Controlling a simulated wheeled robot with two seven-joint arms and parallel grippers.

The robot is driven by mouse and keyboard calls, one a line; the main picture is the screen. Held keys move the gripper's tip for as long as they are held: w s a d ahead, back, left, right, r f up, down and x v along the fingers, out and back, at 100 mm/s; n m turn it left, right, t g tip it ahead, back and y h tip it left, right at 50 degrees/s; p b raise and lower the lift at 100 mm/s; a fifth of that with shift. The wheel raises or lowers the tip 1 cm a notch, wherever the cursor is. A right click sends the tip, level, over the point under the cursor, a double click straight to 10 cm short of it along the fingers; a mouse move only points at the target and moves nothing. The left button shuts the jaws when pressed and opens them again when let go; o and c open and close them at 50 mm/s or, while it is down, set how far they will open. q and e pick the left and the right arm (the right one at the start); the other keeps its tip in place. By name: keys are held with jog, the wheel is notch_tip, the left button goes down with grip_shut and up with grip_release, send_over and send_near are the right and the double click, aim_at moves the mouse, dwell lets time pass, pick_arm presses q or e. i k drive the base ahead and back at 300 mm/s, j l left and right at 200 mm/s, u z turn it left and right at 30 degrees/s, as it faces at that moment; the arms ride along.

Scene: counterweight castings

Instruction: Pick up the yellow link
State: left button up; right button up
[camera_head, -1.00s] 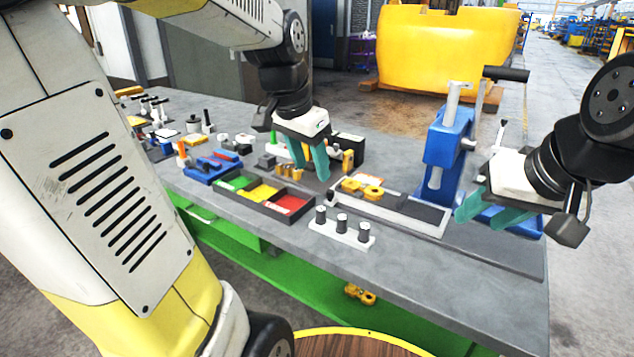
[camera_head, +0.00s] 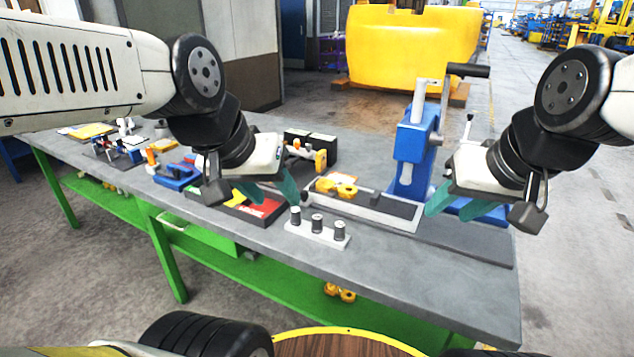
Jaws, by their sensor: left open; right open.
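Yellow link pieces (camera_head: 337,187) lie at the left end of a shallow light-rimmed tray (camera_head: 378,219) on the grey bench. I cannot tell how many separate links they make up. More yellow link-shaped pieces (camera_head: 339,292) show lower down, by the green shelf under the bench. My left gripper (camera_head: 282,200) is open, with teal fingers over the coloured bins, left of the tray and apart from the yellow pieces. It hides part of the bins. My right gripper (camera_head: 448,213) is open and empty, right of the tray, beside the blue press.
A blue press (camera_head: 413,150) with a long handle stands behind the tray. A white block with several dark pegs (camera_head: 318,233) sits in front of it. Bins (camera_head: 262,211), a blue fixture (camera_head: 177,175) and small parts crowd the left. The bench's front strip (camera_head: 400,270) is clear.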

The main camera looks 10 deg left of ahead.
aim_at(347, 192)
jog(key=i+j+u, duration=0.15)
jog(key=u, duration=0.3)
jog(key=i+u, duration=0.25)
jog(key=u, duration=0.25)
